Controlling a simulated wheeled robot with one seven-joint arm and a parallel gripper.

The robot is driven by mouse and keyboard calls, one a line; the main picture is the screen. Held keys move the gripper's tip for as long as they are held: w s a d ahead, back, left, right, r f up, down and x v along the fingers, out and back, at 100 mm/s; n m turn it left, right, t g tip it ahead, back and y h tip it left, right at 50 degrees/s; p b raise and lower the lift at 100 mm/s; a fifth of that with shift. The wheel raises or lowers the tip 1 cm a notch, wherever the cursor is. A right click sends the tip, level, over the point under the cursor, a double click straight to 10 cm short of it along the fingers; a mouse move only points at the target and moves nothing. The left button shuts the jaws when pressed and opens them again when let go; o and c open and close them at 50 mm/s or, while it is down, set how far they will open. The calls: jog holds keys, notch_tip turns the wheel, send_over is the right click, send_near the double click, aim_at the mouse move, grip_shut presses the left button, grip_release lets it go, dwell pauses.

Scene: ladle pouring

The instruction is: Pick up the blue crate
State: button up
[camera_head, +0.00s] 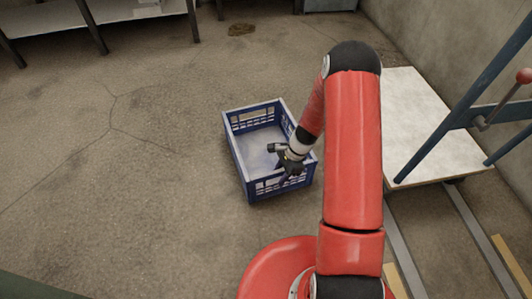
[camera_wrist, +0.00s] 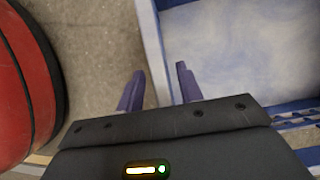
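The blue crate (camera_head: 265,188) sits upright on the concrete floor in the head view, with slotted walls and a pale inner floor; it looks empty. My gripper (camera_head: 288,174) is over its near right part, by the near wall. In the wrist view one crate wall (camera_wrist: 153,40) runs down between the two fingers. My gripper (camera_wrist: 160,69) is open there, one finger on the outer side of that wall and one on the inner side. The wall's lower part is hidden behind the gripper body. Whether the fingers touch the wall, I cannot tell.
A pale platform (camera_head: 430,125) with a blue frame (camera_head: 450,120) stands to the right, with rails (camera_head: 405,250) on the floor before it. A table (camera_head: 110,12) stands at the back left. The floor left of the crate is clear.

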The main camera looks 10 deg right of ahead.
grip_shut()
dwell(0.3)
jog(key=shift+w, duration=0.1)
dwell(1.0)
